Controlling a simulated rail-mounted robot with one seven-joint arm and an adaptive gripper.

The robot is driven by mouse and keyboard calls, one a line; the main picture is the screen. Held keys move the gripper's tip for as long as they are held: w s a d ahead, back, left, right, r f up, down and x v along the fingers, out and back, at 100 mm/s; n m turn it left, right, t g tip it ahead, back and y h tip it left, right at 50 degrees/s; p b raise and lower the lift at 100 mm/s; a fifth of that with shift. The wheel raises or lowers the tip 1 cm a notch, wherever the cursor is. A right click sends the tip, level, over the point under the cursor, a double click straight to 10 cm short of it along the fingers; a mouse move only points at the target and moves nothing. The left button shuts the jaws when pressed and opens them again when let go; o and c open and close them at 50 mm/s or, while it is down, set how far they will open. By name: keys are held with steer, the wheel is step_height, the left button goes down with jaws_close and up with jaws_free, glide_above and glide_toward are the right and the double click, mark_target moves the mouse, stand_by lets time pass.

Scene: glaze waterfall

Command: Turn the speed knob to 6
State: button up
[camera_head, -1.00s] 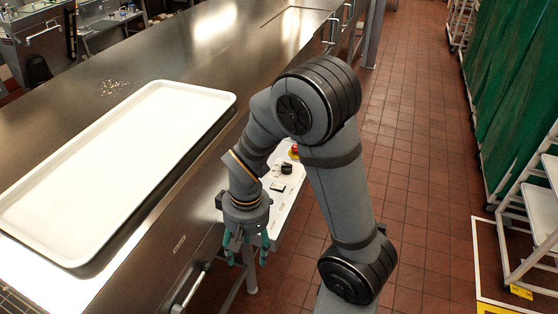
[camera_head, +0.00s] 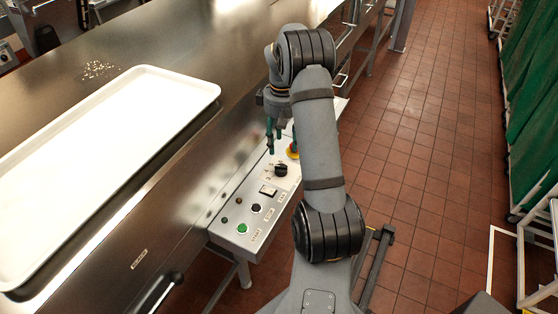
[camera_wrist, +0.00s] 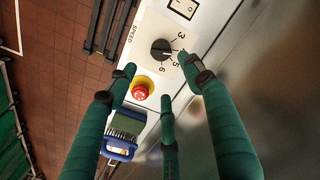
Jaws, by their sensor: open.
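The black speed knob (camera_head: 281,169) sits on the pale control panel (camera_head: 232,222) on the table's side. In the wrist view the knob (camera_wrist: 161,49) is near the top centre, beside the word SPEED. In the wrist view my gripper (camera_wrist: 157,72) has fingertips apart below and beside the knob; I cannot tell any contact.
A red emergency button on a yellow base (camera_wrist: 142,88) is close beside the knob. Green (camera_head: 242,228) and black (camera_head: 256,208) buttons and a switch (camera_head: 268,190) line the panel. A blue-framed object (camera_wrist: 118,152) lies beyond. A white tray (camera_head: 205,92) rests on the steel table.

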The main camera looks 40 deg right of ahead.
mark_target(281, 166)
steer(key=shift+n, duration=0.7)
steer(key=f, duration=0.7)
steer(key=f+p, duration=0.1)
steer(key=f, duration=0.2)
steer(key=shift+s+a+f, duration=0.15)
steer(key=shift+s+a, duration=0.05)
steer(key=shift+a, duration=0.1)
steer(key=c, duration=0.4)
steer(key=c, duration=0.7)
steer(key=shift+c, duration=0.2)
